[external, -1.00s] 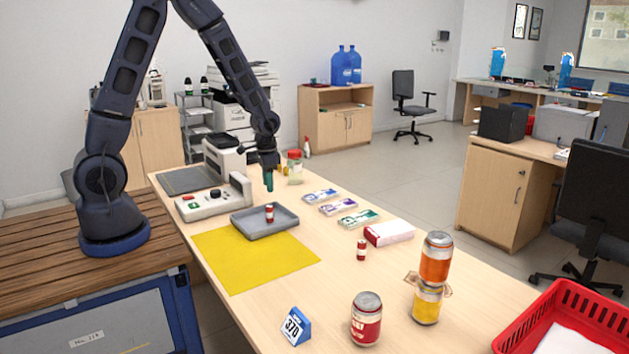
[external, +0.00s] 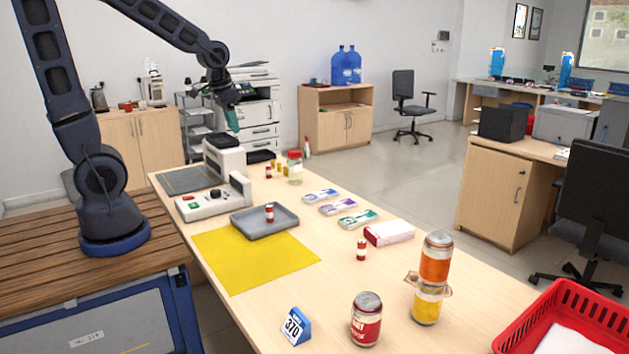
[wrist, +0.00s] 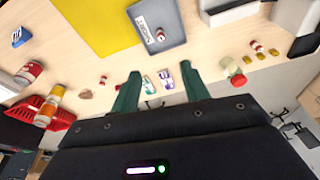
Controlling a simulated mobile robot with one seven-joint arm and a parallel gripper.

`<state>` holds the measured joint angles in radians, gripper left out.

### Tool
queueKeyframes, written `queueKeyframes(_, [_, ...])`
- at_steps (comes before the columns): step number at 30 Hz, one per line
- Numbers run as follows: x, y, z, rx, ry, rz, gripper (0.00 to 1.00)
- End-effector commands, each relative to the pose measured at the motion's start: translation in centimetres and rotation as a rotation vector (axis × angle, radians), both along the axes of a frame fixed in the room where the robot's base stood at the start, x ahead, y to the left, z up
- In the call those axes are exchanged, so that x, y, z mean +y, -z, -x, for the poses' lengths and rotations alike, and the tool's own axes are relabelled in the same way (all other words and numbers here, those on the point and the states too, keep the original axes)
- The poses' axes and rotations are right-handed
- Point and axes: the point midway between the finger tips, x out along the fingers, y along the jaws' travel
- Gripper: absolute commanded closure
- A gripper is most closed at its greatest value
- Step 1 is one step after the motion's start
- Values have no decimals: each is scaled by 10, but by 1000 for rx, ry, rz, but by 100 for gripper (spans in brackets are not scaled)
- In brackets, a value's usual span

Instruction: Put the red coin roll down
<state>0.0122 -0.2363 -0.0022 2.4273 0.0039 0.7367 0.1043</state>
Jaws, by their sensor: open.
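Several red-and-white coin rolls stand on the counter. One red roll (external: 269,212) is upright in the grey tray (external: 247,226), another red roll (external: 361,250) stands right of the yellow mat, and a third red roll (external: 268,172) is at the back near small yellow rolls (external: 280,167). The wrist view shows the tray roll (wrist: 160,34) and the back roll (wrist: 257,46). My gripper (external: 232,120) is raised well above the far end of the counter. In the wrist view my gripper (wrist: 160,80) has its green fingers spread, with nothing between them.
A jar with a red lid (external: 294,167) stands beside the back rolls. A grey-white machine (external: 225,158) is below my gripper. Banknote bundles (external: 338,208), stacked cans (external: 436,278) and a red basket (external: 573,320) are to the right.

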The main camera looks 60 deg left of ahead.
Motion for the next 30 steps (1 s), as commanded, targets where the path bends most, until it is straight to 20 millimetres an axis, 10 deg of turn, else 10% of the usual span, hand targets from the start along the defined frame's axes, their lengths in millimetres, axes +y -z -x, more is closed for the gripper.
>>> queueKeyframes(18, [5,-84,125,-159,-97,31,55])
queueKeyframes(30, [6,-92,153,-187,-117,39,55])
